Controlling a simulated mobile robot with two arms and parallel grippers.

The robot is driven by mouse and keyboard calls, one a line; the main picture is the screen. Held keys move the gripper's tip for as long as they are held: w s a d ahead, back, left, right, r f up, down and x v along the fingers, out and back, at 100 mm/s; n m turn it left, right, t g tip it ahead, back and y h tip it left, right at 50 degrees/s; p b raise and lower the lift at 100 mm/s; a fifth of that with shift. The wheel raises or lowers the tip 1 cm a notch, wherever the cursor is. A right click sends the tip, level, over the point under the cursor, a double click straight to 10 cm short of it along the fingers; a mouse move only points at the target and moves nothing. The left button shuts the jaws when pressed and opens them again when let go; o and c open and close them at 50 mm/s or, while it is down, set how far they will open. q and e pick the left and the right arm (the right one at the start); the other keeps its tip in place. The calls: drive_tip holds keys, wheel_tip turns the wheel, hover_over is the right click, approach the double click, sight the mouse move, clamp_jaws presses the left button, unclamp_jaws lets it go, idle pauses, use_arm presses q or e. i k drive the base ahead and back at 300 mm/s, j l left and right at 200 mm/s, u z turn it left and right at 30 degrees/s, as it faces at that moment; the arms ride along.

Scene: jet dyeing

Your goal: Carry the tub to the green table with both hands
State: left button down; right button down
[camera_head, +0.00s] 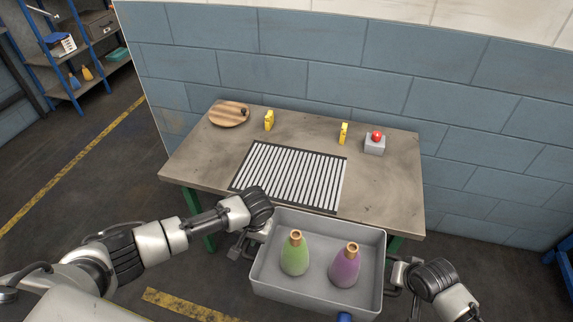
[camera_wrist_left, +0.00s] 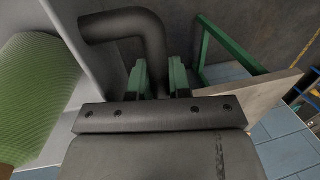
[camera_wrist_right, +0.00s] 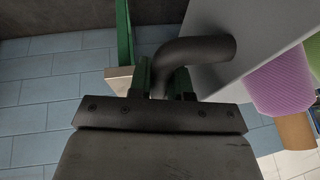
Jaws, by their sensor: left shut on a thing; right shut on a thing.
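The grey tub (camera_head: 318,283) is held level at the front edge of the table with green legs (camera_head: 385,190). It hides part of that edge, and I cannot tell whether they touch. A green bottle (camera_head: 295,260) and a purple bottle (camera_head: 344,270) stand in the tub. My left gripper (camera_head: 241,247) is shut on the tub's left handle, a dark bent bar in the left wrist view (camera_wrist_left: 125,23). My right gripper (camera_head: 394,283) is shut on the right handle, which shows in the right wrist view (camera_wrist_right: 200,50).
On the table are a striped slatted mat (camera_head: 290,178), a round wooden board (camera_head: 228,116), two yellow pieces (camera_head: 269,120) (camera_head: 343,132) and a red-button box (camera_head: 375,145). A block wall (camera_head: 370,70) stands behind. A shelf (camera_head: 85,60) is far left. The table's right side is clear.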

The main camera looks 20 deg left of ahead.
sight(292, 170)
drive_tip(key=i+j, duration=0.5)
drive_tip(key=i, duration=0.15)
drive_tip(key=i+j, duration=0.45)
drive_tip(key=i, duration=0.15)
